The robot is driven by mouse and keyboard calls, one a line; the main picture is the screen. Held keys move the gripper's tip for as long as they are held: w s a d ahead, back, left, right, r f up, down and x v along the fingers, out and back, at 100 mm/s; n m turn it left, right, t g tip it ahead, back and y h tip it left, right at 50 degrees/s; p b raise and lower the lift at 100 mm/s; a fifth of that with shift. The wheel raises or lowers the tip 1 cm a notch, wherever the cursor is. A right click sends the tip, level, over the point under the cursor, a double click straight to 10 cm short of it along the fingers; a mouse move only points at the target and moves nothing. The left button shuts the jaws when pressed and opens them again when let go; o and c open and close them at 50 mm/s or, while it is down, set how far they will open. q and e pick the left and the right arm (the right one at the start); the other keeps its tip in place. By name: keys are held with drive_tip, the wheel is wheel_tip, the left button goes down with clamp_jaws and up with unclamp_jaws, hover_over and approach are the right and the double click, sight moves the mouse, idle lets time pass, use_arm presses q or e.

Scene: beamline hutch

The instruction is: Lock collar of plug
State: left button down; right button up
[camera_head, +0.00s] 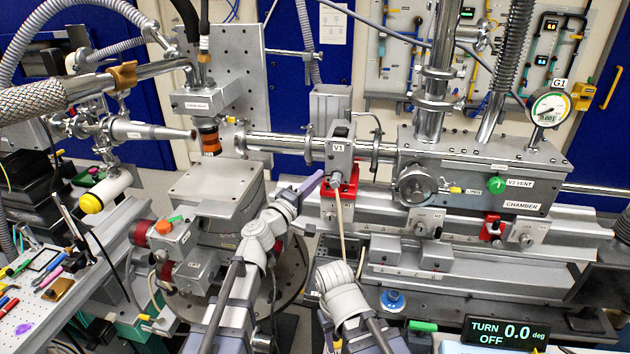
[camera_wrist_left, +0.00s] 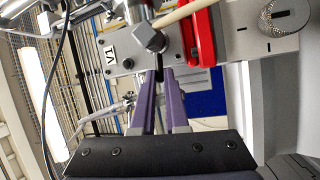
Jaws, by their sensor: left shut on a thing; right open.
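A grey plug with a faceted metal collar (camera_wrist_left: 149,38) sits against the block labelled V1 (camera_head: 341,150). A beige cable (camera_head: 340,225) hangs from it, and the cable also shows in the left wrist view (camera_wrist_left: 182,13). My left gripper (camera_head: 314,183) reaches up to the plug from the front left. Its purple fingers (camera_wrist_left: 160,85) are shut at the collar, close together. I cannot see whether the collar is turned fully. My right gripper (camera_head: 332,338) is low in the head view, well below the plug; it is open and seen only in part.
A red bracket (camera_head: 352,184) stands right under the V1 block. The chamber (camera_head: 480,170) with its green V3 vent knob (camera_head: 496,185) lies to the right. A display (camera_head: 505,332) reads TURN 0.0 deg, OFF. A tool board (camera_head: 40,290) is at the far left.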

use_arm(q)
drive_tip(key=r+m+g+y+p, duration=0.1)
drive_tip(key=m+p, duration=0.2)
drive_tip(key=p, duration=0.1)
drive_tip(key=d+r+m+g+y+p, duration=0.1)
drive_tip(key=r+m+p, duration=0.1)
drive_tip(key=m+p, duration=0.1)
drive_tip(key=r+m+g+p, duration=0.1)
drive_tip(key=m+p, duration=0.2)
drive_tip(key=p, duration=0.2)
drive_tip(key=shift+s+d+r+y+p, duration=0.25)
drive_tip(key=shift+d+r+y+p, duration=0.05)
drive_tip(key=shift+d+r+y, duration=0.1)
drive_tip(key=m+p, duration=0.1)
drive_tip(key=d+m+y+p, duration=0.1)
drive_tip(key=shift+s+d+r+p, duration=0.15)
drive_tip(key=shift+r+p, duration=0.15)
drive_tip(key=shift+s+d+m+g+y+p, duration=0.15)
drive_tip(key=shift+d+m+y+p, duration=0.25)
drive_tip(key=shift+m+y, duration=0.2)
drive_tip(key=shift+w+d+m+g+y+p, duration=0.15)
drive_tip(key=shift+d+m+y+p, duration=0.1)
drive_tip(key=shift+m+y+p, duration=0.35)
drive_tip(key=shift+s, duration=0.15)
drive_tip(key=c, duration=0.9)
unclamp_jaws()
drive_tip(key=shift+r, duration=0.1)
